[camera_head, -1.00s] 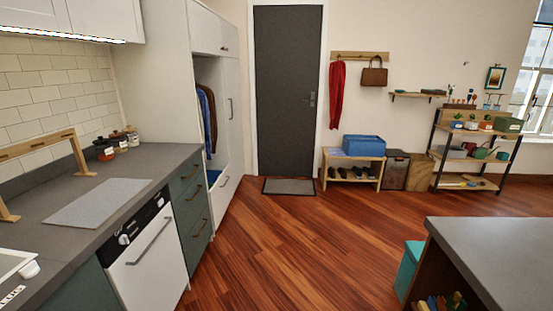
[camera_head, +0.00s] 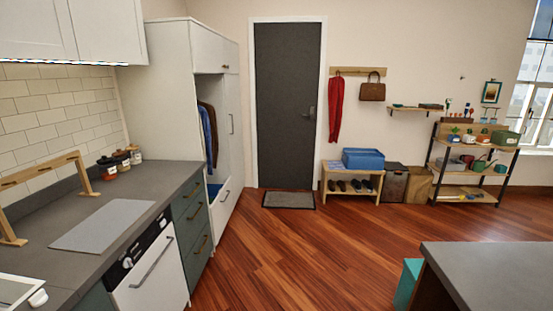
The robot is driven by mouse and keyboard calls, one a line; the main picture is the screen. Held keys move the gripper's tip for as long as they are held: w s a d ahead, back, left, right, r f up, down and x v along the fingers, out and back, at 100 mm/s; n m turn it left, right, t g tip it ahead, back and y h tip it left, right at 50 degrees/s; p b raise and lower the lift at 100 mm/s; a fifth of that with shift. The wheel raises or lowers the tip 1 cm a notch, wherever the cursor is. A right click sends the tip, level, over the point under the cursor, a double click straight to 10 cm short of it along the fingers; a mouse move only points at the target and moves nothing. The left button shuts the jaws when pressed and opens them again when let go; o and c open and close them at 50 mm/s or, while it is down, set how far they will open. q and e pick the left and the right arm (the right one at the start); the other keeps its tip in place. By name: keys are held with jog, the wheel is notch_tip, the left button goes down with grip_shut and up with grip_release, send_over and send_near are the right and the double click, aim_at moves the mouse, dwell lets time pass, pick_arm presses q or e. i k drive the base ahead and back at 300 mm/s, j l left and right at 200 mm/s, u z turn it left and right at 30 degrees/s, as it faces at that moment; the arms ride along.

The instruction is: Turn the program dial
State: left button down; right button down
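The program dial (camera_head: 127,263) is a small white round knob. It sits on the black control strip (camera_head: 148,242) at the top of a white dishwasher (camera_head: 152,281), under the grey counter at the lower left. The dishwasher has a long bar handle, and its door looks shut. The lower part of the door is cut off by the picture's bottom edge. Which way the dial points is too small to tell. Neither of my grippers is in view.
A grey counter (camera_head: 150,186) with a wooden rack (camera_head: 40,172) and jars runs along the left. Teal drawers (camera_head: 190,215) stand beyond the dishwasher. A grey-topped island (camera_head: 500,268) stands at the lower right. The wooden floor (camera_head: 280,260) between them is clear.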

aim_at(127, 263)
jog(key=u, duration=1.3)
